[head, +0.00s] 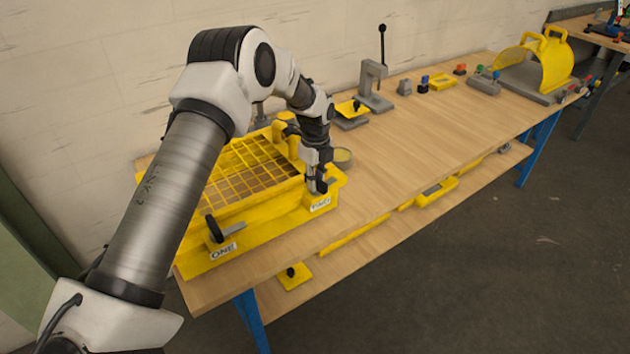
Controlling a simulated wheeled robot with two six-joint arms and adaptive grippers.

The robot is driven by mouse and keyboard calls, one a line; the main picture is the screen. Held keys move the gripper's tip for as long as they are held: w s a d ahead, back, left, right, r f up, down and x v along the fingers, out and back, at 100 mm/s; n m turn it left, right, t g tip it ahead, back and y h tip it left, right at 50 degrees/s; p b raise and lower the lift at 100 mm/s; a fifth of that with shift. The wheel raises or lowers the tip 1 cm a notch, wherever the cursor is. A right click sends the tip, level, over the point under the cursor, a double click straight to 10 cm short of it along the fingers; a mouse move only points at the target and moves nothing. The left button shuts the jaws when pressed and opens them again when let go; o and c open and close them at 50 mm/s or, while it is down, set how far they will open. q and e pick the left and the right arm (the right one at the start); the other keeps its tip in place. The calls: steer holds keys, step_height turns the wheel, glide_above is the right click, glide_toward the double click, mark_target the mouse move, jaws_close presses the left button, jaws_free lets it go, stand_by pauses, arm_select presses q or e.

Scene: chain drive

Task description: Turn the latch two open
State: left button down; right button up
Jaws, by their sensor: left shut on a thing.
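A yellow box (262,236) with a grid cover (250,168) stands at the near left end of the wooden table. Latch one, a black-knobbed latch (213,230), is at its front left above a label reading ONE. At the front right corner, above a second white label (321,204) too small to read surely, my left gripper (317,184) points down. It is shut on what sits there, taken as latch two; the fingers mostly hide this latch, so its angle cannot be told. My right gripper is not in view.
A grey lever press (374,88), small blocks and a yellow guard (540,62) stand farther along the table (430,138). The table middle is clear. A lower shelf holds yellow parts (437,190).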

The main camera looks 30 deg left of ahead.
arm_select(q)
steer(key=shift+s+f+m, duration=0.2)
steer(key=shift+m, duration=0.8)
steer(key=c, duration=1.1)
jaws_free()
steer(key=shift+w+d, duration=0.1)
steer(key=shift+w, duration=0.05)
steer(key=shift+r, duration=0.15)
steer(key=shift+r, duration=0.2)
step_height(320, 180, up, 11)
steer(key=shift+r, duration=0.2)
